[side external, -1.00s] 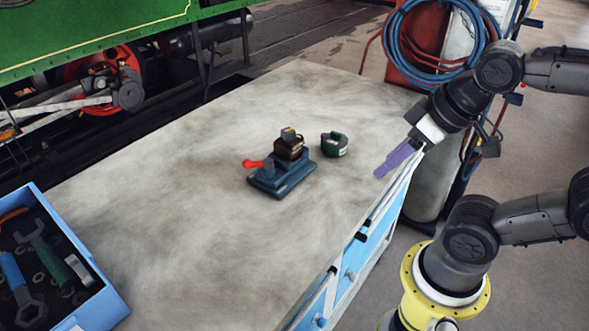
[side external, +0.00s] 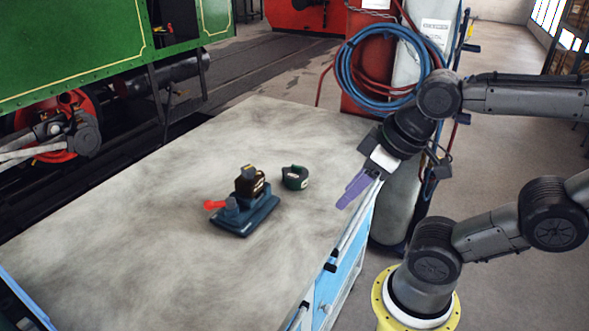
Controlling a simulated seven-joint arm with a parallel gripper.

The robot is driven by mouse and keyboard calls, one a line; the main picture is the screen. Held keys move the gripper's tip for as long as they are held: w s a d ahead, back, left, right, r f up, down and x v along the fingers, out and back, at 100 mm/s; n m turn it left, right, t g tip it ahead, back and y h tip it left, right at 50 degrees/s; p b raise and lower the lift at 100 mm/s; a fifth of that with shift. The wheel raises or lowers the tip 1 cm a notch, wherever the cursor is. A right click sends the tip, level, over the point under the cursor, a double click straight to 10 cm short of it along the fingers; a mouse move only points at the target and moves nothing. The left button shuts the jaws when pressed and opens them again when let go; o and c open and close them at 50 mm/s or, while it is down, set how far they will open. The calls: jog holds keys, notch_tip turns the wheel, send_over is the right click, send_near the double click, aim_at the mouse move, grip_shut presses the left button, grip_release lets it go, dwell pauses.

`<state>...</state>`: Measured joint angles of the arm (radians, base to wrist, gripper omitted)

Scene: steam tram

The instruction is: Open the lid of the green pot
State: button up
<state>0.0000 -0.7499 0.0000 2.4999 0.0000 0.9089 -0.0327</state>
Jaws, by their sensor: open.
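The small dark green pot (side external: 295,177) stands on the bench top, right of a blue device. It is rounded, with a dark upper part and a small pale mark on its side. It is too small in view to tell the lid from the body or how the lid sits. My gripper (side external: 346,200) has purple fingers and points down and left by the bench's right edge. It is to the right of the pot and apart from it. It is open, with nothing seen between the fingers.
A blue device (side external: 246,218) with a brown block (side external: 249,183) on top and a red-ended lever (side external: 214,205) stands just left of the pot. The grey bench top (side external: 130,240) is otherwise largely clear. Coiled hoses (side external: 350,75) and cylinders stand behind my arm.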

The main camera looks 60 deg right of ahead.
jog(key=w+d+r+n, duration=0.2)
jog(key=w+r, duration=0.5)
jog(key=r, duration=0.1)
jog(key=m+g, duration=0.2)
jog(key=g, duration=0.4)
send_over(296, 166)
notch_tip(296, 166, down, 12)
notch_tip(296, 166, down, 13)
jog(key=shift+f, duration=0.1)
grip_shut()
